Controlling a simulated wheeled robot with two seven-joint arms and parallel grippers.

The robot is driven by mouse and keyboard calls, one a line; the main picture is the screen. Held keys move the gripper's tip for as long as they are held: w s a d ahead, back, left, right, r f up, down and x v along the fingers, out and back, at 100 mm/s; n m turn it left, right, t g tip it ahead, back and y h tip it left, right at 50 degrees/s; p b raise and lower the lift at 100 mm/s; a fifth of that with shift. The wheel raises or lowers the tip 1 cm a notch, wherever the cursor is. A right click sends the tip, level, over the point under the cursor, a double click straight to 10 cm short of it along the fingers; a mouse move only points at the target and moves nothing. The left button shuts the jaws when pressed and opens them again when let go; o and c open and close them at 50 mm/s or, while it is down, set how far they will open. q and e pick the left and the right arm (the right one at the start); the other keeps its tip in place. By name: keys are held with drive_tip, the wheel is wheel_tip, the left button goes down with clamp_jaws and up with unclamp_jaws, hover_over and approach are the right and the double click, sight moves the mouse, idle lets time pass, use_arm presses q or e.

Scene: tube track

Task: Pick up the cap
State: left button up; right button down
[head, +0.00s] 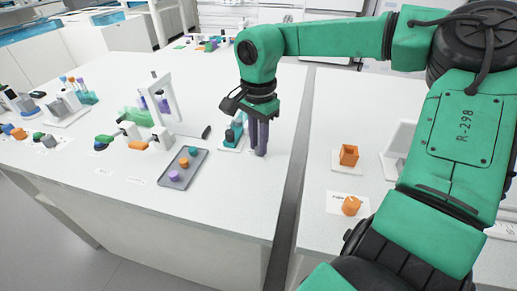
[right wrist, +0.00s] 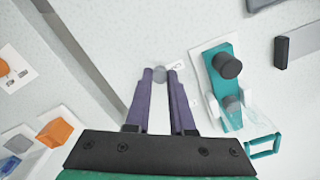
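A small grey round piece, which looks like the cap (right wrist: 159,75), shows in the right wrist view between the tips of my right gripper's purple fingers. My right gripper (head: 259,152) points down at the white table beside the teal device in the head view. Its fingertips (right wrist: 160,72) are a narrow gap apart, and the grey piece fills about that gap. I cannot tell whether the fingers press on it. In the head view the fingers hide it. My left gripper is not in view.
Close beside the fingers stands a teal device (right wrist: 222,85) with dark knobs on a white base. A grey tray (head: 169,180) holds purple, orange and teal caps. A dark gap (head: 291,190) separates the tables. An orange box (head: 349,154) and an orange piece (head: 351,205) lie at right.

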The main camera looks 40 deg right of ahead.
wheel_tip(320, 180, up, 6)
drive_tip(key=p, duration=0.5)
drive_tip(key=shift+f, duration=0.15)
drive_tip(key=shift+f, duration=0.1)
